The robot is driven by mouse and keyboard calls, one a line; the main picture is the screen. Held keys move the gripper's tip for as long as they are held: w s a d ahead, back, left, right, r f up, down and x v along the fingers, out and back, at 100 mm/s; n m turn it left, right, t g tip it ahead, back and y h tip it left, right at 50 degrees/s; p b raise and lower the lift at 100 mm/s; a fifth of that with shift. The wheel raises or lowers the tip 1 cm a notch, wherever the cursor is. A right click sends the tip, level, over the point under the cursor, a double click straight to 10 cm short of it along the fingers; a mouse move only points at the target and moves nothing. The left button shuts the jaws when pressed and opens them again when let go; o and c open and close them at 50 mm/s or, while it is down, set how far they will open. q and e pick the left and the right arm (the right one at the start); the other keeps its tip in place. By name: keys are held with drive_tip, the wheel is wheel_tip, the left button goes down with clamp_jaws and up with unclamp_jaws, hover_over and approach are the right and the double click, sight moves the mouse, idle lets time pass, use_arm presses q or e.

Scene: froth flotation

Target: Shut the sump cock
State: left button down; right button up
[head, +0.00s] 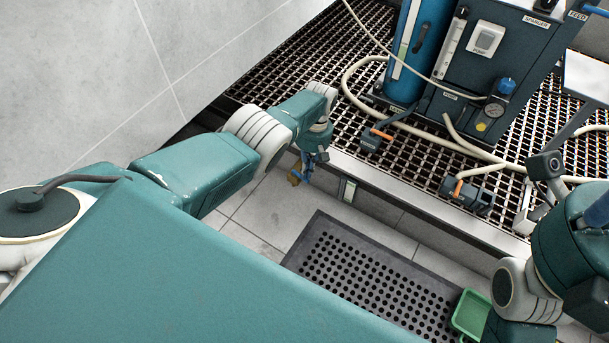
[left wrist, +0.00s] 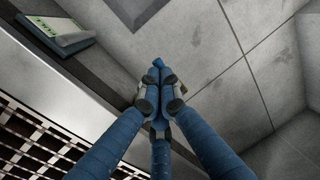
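The sump cock (head: 296,178) shows in the head view as a small brass-coloured piece below the front edge of the grating platform. My left gripper (head: 310,163) is right at it, fingers pointing down. In the left wrist view my left gripper (left wrist: 160,95) has its blue fingers drawn together at the tips. A blue piece that looks like the cock's lever (left wrist: 158,64) shows between and just past the tips. The brass body is hidden behind the fingers there, so the lever's angle is hard to tell. My right arm is at the right edge; its gripper does not show.
The grating platform (head: 300,75) carries a blue column (head: 415,50), a dark control cabinet (head: 490,60) and pale hoses. A green-and-white labelled piece (head: 347,189) hangs at its front edge, close to my left gripper. A black perforated mat (head: 360,275) and a green tray (head: 470,315) lie on the tiles.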

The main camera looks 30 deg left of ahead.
use_arm(q)
drive_tip(key=shift+s+d+f+n+b, duration=0.1)
drive_tip(key=shift+f+n+b, duration=0.35)
drive_tip(key=shift+n, duration=0.35)
drive_tip(key=shift+r, duration=0.1)
drive_tip(key=c, duration=1.6)
unclamp_jaws()
drive_tip(key=shift+c, duration=0.2)
drive_tip(key=shift+w, duration=0.2)
drive_tip(key=shift+w+r, duration=0.1)
wheel_tip(320, 180, up, 12)
drive_tip(key=w, duration=0.2)
drive_tip(key=shift+w, duration=0.15)
